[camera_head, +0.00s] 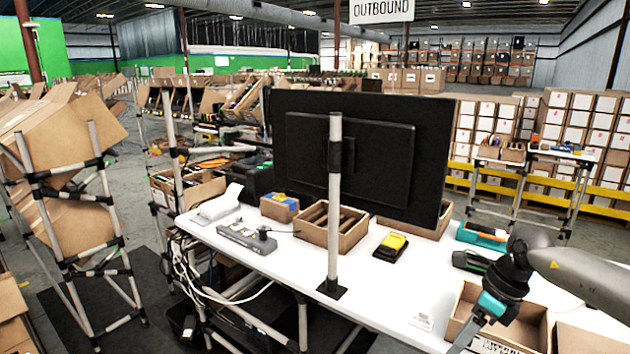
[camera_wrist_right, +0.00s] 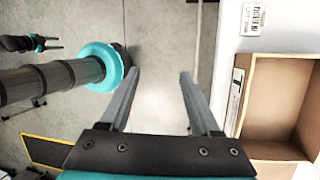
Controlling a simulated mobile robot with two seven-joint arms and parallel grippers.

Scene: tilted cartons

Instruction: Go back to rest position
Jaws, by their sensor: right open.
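My right gripper (camera_wrist_right: 158,75) is open in the right wrist view, its two grey fingers apart with only bare floor visible between them. In the head view my right arm comes in from the right edge, and the gripper (camera_head: 468,334) points down in front of an open carton at the lower right. A small dark gripper with a teal band (camera_wrist_right: 48,43), apparently my left one, shows at the upper left of the right wrist view. It is too small to tell open from shut. My left arm is not visible in the head view.
The open cardboard carton (camera_wrist_right: 244,100) sits on the white table (camera_head: 385,315), close right of my right gripper. A large black monitor (camera_head: 430,125) on a post, a yellow-black device (camera_head: 391,246) and a partitioned box (camera_head: 347,240) stand on the table. A tilted-carton rack (camera_head: 95,160) stands left.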

